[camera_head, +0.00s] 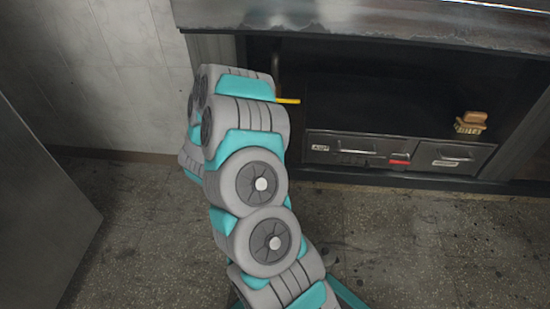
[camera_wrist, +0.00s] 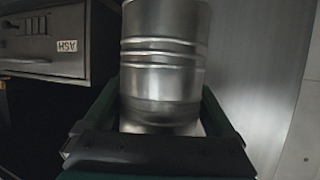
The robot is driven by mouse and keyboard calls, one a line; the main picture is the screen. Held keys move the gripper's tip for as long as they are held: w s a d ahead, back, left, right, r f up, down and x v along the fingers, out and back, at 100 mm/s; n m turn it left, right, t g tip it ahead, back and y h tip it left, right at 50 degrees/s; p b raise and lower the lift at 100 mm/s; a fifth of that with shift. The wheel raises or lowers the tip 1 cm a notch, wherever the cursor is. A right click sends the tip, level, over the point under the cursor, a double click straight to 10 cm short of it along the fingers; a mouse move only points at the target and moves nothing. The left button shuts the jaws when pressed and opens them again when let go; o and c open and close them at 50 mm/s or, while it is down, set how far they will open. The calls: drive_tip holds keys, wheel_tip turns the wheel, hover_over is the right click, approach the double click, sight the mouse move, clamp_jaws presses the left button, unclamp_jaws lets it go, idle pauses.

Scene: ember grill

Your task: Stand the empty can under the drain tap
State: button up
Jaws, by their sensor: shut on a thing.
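The can (camera_wrist: 163,50) is a bare silvery metal cylinder with ribbed bands, filling the middle of the wrist view. My gripper (camera_wrist: 160,108) is shut on it, one dark green finger on each side. In the head view my arm hides both the can and the gripper. A yellow bar (camera_head: 288,101) sticks out from behind my arm under the grill; it may be the handle of the drain tap. The tap's spout is not visible. I cannot tell what is under the can.
A grey drawer unit (camera_head: 372,151) with a red tab stands under the grill; part of it, labelled ASH, shows upside down in the wrist view (camera_wrist: 45,45). A brush (camera_head: 470,123) lies on top. A grey panel (camera_head: 35,200) stands at left. Floor (camera_head: 145,220) between is clear.

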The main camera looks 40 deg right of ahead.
drive_tip(key=s+d+f+m+g+h+b, duration=0.1)
drive_tip(key=s+d+f+m+g+b, duration=0.15)
drive_tip(key=s+d+g, duration=0.4)
drive_tip(key=shift+w+d+f+m+t+b, duration=0.15)
drive_tip(key=shift+w+d+f+t, duration=0.35)
drive_tip(key=shift+w+d+f, duration=0.75)
drive_tip(key=shift+w+d+f+t+b, duration=0.3)
drive_tip(key=shift+w+d+f+t, duration=0.25)
drive_tip(key=shift+w+d, duration=1.4)
drive_tip(key=shift+w+d+f+m+t+b, duration=0.15)
drive_tip(key=shift+w+d+f+t, duration=0.25)
drive_tip(key=shift+w+d+f, duration=0.9)
drive_tip(key=shift+d+r, duration=0.3)
drive_tip(key=shift+d, duration=0.2)
drive_tip(key=o, duration=1.2)
drive_tip(key=shift+a+r, duration=0.2)
drive_tip(key=shift+a, duration=0.05)
drive_tip(key=p+v, duration=0.1)
drive_tip(key=v, duration=1)
drive_tip(key=shift+a, duration=0.2)
drive_tip(key=shift+r, duration=0.1)
